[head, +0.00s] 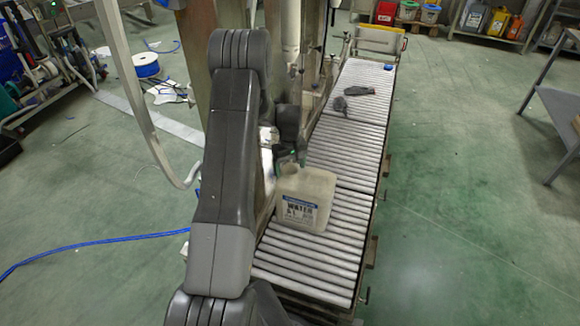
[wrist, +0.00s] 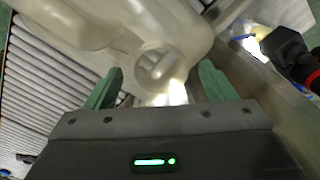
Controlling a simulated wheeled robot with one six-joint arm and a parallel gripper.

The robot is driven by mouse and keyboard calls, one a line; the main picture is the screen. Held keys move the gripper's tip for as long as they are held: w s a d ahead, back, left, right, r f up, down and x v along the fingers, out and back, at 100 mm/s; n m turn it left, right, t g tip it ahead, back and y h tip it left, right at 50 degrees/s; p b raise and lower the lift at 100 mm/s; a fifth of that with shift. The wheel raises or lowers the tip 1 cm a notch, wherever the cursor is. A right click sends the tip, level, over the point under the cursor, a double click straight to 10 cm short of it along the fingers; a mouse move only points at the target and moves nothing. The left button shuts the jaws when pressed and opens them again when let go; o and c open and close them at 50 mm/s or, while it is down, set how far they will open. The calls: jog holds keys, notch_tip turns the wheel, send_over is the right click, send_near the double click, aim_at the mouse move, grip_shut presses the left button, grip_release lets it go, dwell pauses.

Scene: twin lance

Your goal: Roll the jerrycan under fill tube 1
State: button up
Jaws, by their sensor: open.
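A whitish jerrycan (head: 304,200) with a "WATER" label stands upright on the roller conveyor (head: 345,140), toward its near end. In the wrist view the pale jerrycan (wrist: 120,30) fills the upper part, with a round opening or neck near the middle. My gripper (wrist: 155,88) is open, its two green fingers apart on either side of that part of the jerrycan. In the head view my gripper (head: 290,162) is at the top left of the jerrycan, partly hidden by my arm. I cannot tell whether the fingers touch it. I cannot identify fill tube 1 for certain.
A vertical white tube (head: 290,25) hangs beside the conveyor, beyond the jerrycan. Dark tools (head: 358,92) lie on the rollers farther along. A yellow-framed board (head: 380,38) stands at the far end. A grey table (head: 560,110) is at right. The green floor between is clear.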

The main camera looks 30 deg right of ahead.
notch_tip(320, 180, up, 14)
jog(key=shift+p, duration=0.3)
jog(key=shift+f, duration=0.25)
notch_tip(320, 180, down, 14)
jog(key=shift+r+b, duration=0.25)
jog(key=shift+b, duration=0.05)
dwell(0.3)
